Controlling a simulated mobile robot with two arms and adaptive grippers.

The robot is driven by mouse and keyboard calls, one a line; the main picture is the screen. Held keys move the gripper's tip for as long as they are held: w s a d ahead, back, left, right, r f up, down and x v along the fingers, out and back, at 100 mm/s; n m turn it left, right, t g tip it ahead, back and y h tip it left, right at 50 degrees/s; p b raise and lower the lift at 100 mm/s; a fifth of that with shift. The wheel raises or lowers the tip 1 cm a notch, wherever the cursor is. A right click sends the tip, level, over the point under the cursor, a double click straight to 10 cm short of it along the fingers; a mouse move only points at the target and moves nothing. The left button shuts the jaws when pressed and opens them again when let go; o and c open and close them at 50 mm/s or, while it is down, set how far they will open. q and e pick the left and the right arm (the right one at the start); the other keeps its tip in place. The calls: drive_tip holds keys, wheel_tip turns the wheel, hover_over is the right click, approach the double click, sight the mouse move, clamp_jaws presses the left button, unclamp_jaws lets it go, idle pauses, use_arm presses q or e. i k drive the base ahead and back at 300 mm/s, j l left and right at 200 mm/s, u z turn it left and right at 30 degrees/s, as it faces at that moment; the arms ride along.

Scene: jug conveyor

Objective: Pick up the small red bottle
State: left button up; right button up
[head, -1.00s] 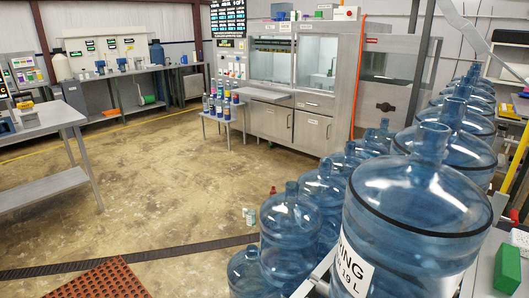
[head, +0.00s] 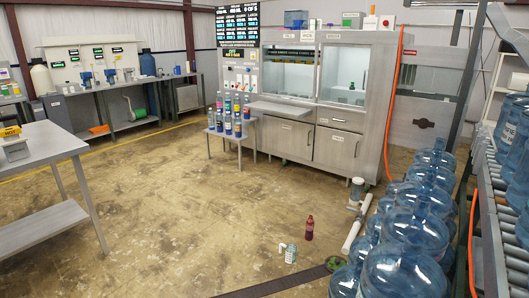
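A small dark red bottle (head: 309,228) stands upright on the concrete floor, right of the middle in the head view. Neither of my grippers shows in the head view.
Large blue jugs (head: 405,268) crowd the floor at the right, beside a roller conveyor (head: 490,215). A white pipe (head: 354,232) and a drain channel (head: 285,282) lie near the bottles. A low table (head: 230,134) with several bottles stands before the steel cabinet (head: 330,145). The middle floor is open.

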sight(310, 223)
drive_tip(key=i+j, duration=0.55)
drive_tip(key=i+j+z, duration=0.15)
drive_tip(key=i+j, duration=0.35)
drive_tip(key=j, duration=0.15)
drive_tip(key=i+j, duration=0.5)
drive_tip(key=j, duration=0.2)
drive_tip(key=i+l+z, duration=0.05)
